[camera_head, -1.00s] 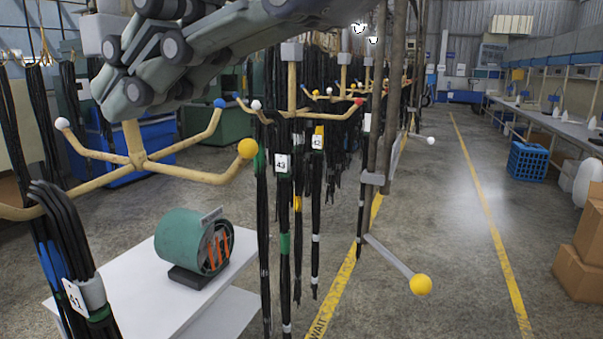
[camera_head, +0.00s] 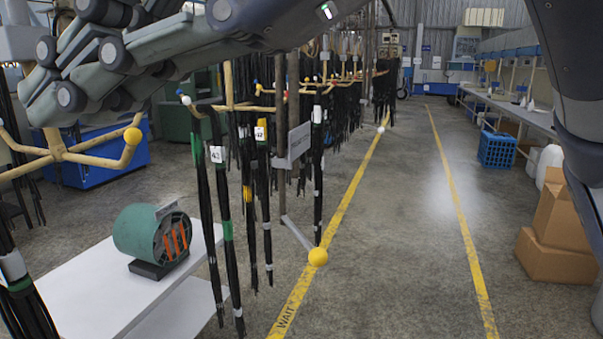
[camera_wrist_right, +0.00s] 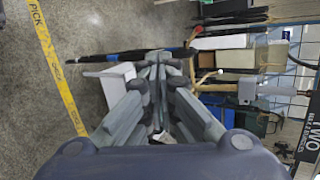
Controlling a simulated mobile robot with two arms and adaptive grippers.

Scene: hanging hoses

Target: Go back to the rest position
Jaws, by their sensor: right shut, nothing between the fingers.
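My right gripper (camera_head: 65,85) is high in the upper left of the head view, its jointed grey fingers pointing left and down. In the right wrist view the fingers of my right gripper (camera_wrist_right: 158,62) meet at their tips, with nothing between them. In the head view the gripper appears above a beige rack arm with a yellow ball (camera_head: 132,136); I cannot tell how far apart they are. My left gripper is not in view.
Black hoses (camera_head: 230,230) hang from racks at centre left. A white table (camera_head: 95,285) bears a green cylindrical device (camera_head: 150,232). A bar with a yellow ball (camera_head: 318,256) juts towards the aisle. Cardboard boxes (camera_head: 555,250) stand at right. The aisle floor (camera_head: 400,220) is clear.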

